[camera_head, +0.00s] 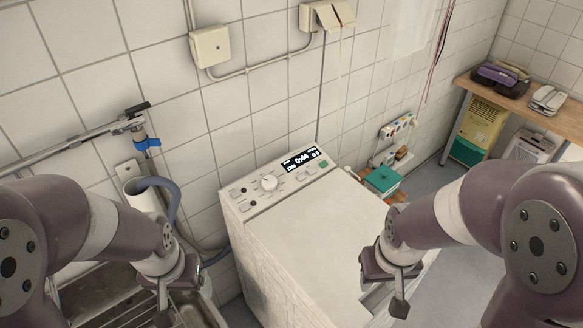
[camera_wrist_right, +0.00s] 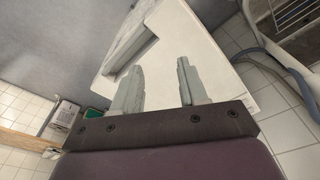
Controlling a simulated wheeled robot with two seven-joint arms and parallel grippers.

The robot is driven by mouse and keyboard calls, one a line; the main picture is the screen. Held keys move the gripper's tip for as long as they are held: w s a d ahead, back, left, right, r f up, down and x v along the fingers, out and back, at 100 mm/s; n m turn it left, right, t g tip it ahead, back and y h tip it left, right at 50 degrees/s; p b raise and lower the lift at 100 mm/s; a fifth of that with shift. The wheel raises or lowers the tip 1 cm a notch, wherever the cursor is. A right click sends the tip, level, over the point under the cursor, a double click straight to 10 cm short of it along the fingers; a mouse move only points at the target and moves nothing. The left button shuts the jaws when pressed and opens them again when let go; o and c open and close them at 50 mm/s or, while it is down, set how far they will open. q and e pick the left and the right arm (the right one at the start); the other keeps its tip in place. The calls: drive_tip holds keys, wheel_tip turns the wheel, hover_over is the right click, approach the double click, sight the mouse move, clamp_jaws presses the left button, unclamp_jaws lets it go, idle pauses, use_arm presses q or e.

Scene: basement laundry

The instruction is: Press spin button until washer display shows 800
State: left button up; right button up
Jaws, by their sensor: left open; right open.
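The white washer (camera_head: 320,215) stands against the tiled wall in the middle of the head view. Its control panel (camera_head: 255,203) runs along the back of the top, with a round knob (camera_head: 269,182), small buttons, a green button (camera_head: 324,163) and a lit dark display (camera_head: 300,160). The display's characters are too small to read surely, and I cannot tell which button is spin. My left gripper (camera_head: 163,312) hangs left of the washer, over the sink. My right gripper (camera_head: 398,300) is over the washer's front right; its parted, empty fingers (camera_wrist_right: 158,88) show in the wrist view.
A metal sink (camera_head: 130,305) lies at lower left, with a tap (camera_head: 140,125) and a grey hose (camera_head: 172,200) beside the washer. A wooden shelf (camera_head: 545,110) with telephones is at far right. The washer's top is clear.

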clamp_jaws()
idle(1.5)
